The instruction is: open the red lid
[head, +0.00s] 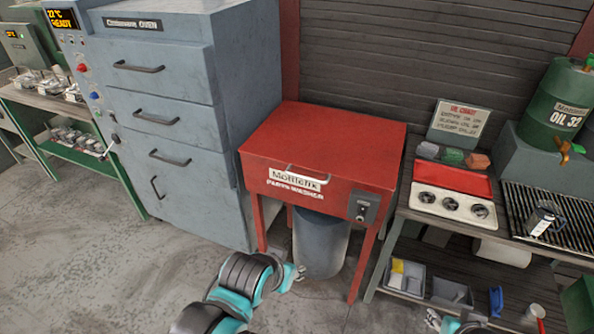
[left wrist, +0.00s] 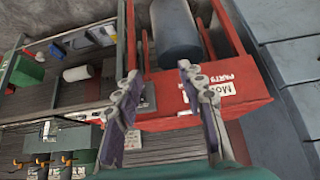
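The red lid (head: 325,140) lies flat and closed on the red parts washer (head: 290,195), in the middle of the head view. A light bar handle (head: 308,176) runs along its front edge, above the white label. My left gripper (head: 296,274) is low in front of the washer, below and apart from the handle. In the left wrist view its two fingers (left wrist: 158,72) are spread with nothing between them; the washer (left wrist: 240,95) appears upside down beyond them. My right gripper (head: 434,319) only partly shows at the bottom edge, so its opening is unclear.
A grey drum (head: 320,243) stands under the washer between its legs. A blue-grey oven cabinet (head: 185,120) with handles stands close on the left. A workbench (head: 480,220) with a red-and-white tray and bins is on the right. The floor in front is clear.

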